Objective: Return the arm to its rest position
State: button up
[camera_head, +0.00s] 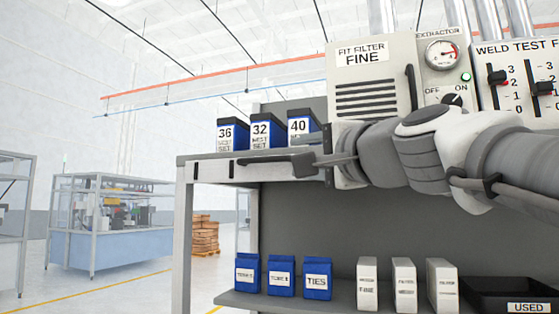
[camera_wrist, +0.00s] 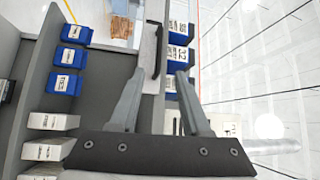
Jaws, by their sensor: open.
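My gripper (camera_head: 318,162) reaches leftward at the level of the upper shelf in the head view, with my arm stretched in from the right. In the wrist view my gripper (camera_wrist: 156,74) has its two grey fingers spread apart with nothing held between them. A dark bent bar (camera_wrist: 157,48) shows just beyond the fingertips at the shelf edge. The bar (camera_head: 285,163) also shows in the head view by the shelf front. I cannot tell how far it is from the fingers.
Blue bins marked 36 (camera_head: 232,135), 32 (camera_head: 266,131) and 40 (camera_head: 301,126) stand on the upper shelf (camera_head: 190,161). Blue packs (camera_head: 281,277), white boxes (camera_head: 404,285) and a black tray (camera_head: 510,291) sit below. A filter panel (camera_head: 365,78) stands behind my arm.

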jog(key=shift+s, duration=0.1)
dwell(0.5)
jog(key=s+d+f+n+g+h+p, duration=0.1)
jog(key=s+f+n+g+h, duration=0.2)
jog(key=f, duration=1)
jog(key=s+d+f+n+g+h+p, duration=0.15)
jog(key=s+f+n+g, duration=0.25)
jog(key=f, duration=0.9)
jog(key=s+d+f+n+g+h, duration=0.2)
jog(key=s+f, duration=0.3)
jog(key=f, duration=0.4)
jog(key=s+d+f+n+g+h, duration=0.2)
jog(key=s+d+f, duration=0.3)
jog(key=f, duration=0.3)
jog(key=shift+s+f+g, duration=0.4)
jog(key=shift+s+g, duration=0.05)
jog(key=shift+g, duration=0.05)
